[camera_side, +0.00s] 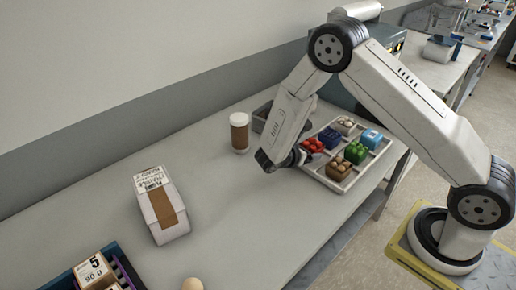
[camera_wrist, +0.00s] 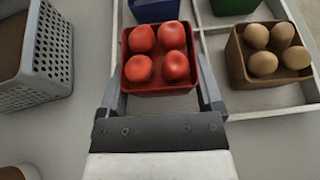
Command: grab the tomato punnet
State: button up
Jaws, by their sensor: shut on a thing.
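The tomato punnet (camera_wrist: 160,90) is a red square tub with several red tomatoes, seen at the upper middle of the wrist view. My gripper (camera_wrist: 161,100) has one finger on each side of the punnet and is shut on it. In the side view the tomatoes (camera_side: 312,145) show at the left edge of the white divided tray (camera_side: 337,184), partly hidden by my gripper (camera_side: 298,158). I cannot tell whether the punnet still rests in the tray.
Brown (camera_side: 341,168), green (camera_side: 356,152) and blue (camera_side: 329,138) punnets stand close by in the tray. A grey perforated basket (camera_wrist: 38,58) and a brown cup with a white lid (camera_side: 239,133) stand left of my gripper.

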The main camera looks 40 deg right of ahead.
jog(key=s+a+r, duration=0.3)
jog(key=s+r, duration=0.8)
jog(key=s, duration=0.2)
jog(key=shift+s+r, duration=0.3)
jog(key=shift+s, duration=0.05)
jog(key=shift+a, duration=0.1)
dwell(0.3)
